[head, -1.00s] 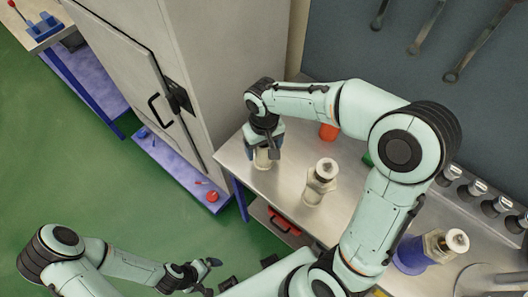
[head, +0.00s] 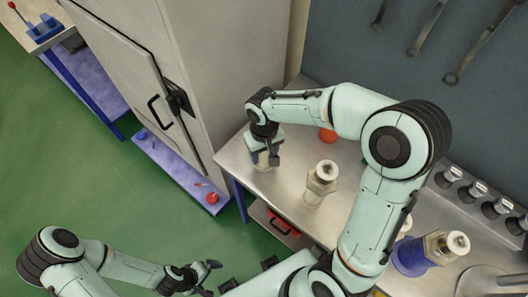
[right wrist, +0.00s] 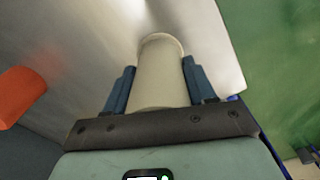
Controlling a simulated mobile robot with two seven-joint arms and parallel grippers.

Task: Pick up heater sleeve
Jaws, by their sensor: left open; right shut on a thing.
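The heater sleeve (head: 264,162), a pale cream cylinder, stands at the left end of the metal workbench, mostly hidden by my right gripper in the head view. In the right wrist view the sleeve (right wrist: 160,75) sits between the two blue-padded fingers. My right gripper (right wrist: 158,88) is shut on it, with a finger against each side. My right gripper also shows in the head view (head: 266,152), reaching down from above. I cannot tell whether the sleeve touches the bench. My left gripper (head: 202,278) is open and empty, low over the floor area at the bottom.
A cream fitting with a metal top (head: 321,184) stands just right of the sleeve. An orange object (head: 327,135) is behind it, also in the right wrist view (right wrist: 20,95). A blue-based fitting (head: 412,257) stands further right. A grey cabinet (head: 225,70) rises close on the left.

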